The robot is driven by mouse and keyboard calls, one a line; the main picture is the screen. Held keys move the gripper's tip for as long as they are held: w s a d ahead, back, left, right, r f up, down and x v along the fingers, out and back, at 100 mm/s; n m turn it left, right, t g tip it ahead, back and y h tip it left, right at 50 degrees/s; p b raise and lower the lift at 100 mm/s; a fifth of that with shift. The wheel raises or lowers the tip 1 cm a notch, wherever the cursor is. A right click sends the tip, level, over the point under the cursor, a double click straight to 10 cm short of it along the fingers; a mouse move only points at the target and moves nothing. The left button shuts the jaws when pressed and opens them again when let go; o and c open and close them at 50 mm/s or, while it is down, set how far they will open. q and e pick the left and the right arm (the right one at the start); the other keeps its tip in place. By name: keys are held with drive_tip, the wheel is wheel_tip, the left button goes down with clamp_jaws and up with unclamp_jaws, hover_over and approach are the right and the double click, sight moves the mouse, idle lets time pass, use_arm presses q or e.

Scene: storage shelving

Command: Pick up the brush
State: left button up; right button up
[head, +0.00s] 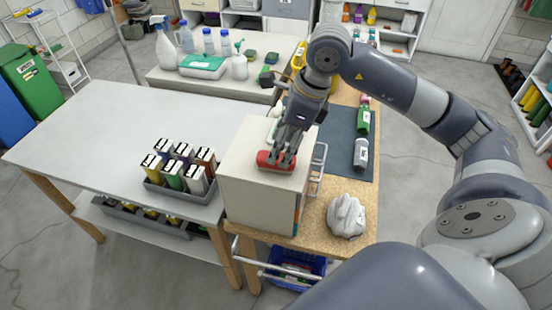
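A red, rounded object that looks like the brush (264,161) lies on top of a beige box-shaped cabinet (248,190). My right gripper (282,158) points down over it from above, with its fingers at the object and covering part of its middle and right. I cannot tell whether the fingers are closed on it or only around it. The red object appears to rest on the cabinet top. My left gripper is not in view.
A tray of several labelled bottles (172,198) stands on the grey table (100,140) to the left. A crumpled white-grey item (346,216) lies right of the cabinet. A green bottle (363,119) and a grey bottle (361,153) are on the dark mat (340,128).

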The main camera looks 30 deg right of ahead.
sight(279, 158)
drive_tip(key=p+x, duration=0.1)
drive_tip(key=x, duration=0.2)
drive_tip(key=shift+f+p, duration=0.1)
drive_tip(key=shift+p, duration=0.2)
drive_tip(key=shift+w+a+f, duration=0.1)
drive_tip(key=shift+a+f, duration=0.05)
drive_tip(key=shift+f, duration=0.35)
drive_tip(key=c, duration=1.1)
drive_tip(key=shift+c, duration=0.2)
drive_tip(key=shift+r, duration=0.2)
